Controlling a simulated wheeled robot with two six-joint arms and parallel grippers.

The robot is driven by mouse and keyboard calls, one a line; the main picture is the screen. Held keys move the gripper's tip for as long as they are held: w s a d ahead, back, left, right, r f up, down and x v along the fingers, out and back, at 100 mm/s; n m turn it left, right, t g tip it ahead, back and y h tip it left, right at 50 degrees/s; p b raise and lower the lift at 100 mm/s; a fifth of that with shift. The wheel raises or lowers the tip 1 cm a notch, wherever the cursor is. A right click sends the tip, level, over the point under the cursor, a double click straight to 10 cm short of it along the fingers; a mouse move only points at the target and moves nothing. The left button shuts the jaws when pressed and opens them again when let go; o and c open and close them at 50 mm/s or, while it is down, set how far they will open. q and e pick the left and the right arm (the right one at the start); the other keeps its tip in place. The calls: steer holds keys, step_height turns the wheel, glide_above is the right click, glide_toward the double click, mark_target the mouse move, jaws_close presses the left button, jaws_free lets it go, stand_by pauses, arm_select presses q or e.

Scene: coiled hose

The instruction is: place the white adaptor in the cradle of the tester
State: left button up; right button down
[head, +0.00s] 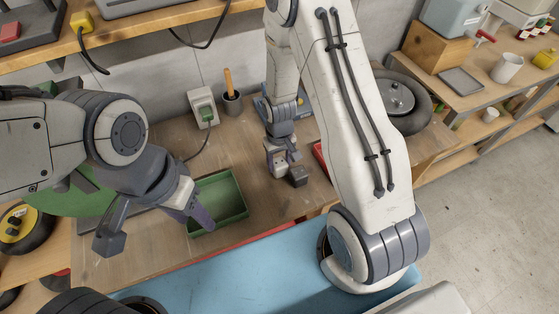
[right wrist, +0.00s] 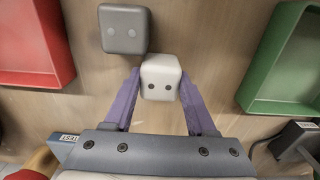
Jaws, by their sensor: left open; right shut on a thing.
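The white adaptor (right wrist: 160,78) is between the two purple fingers of my right gripper (right wrist: 160,97), which is shut on it. In the head view my right gripper (head: 280,163) is low over the wooden bench, and the adaptor is hard to make out there. A blue tester (head: 262,107) stands behind that gripper, largely hidden by my arm; its labelled edge (right wrist: 68,141) shows at lower left in the right wrist view. Its cradle cannot be made out. My left gripper (head: 153,224) is open and empty, left of the green tray.
A dark grey adaptor (right wrist: 124,28) lies close beside the white one; the head view shows it too (head: 298,176). A green tray (head: 243,210) and a red tray (right wrist: 68,60) flank the gripper. A cup (head: 231,104) with a wooden-handled tool and a pale box (head: 203,106) stand behind.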

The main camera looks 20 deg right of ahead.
steer(key=shift+f, duration=0.15)
steer(key=shift+c, duration=1.1)
jaws_free()
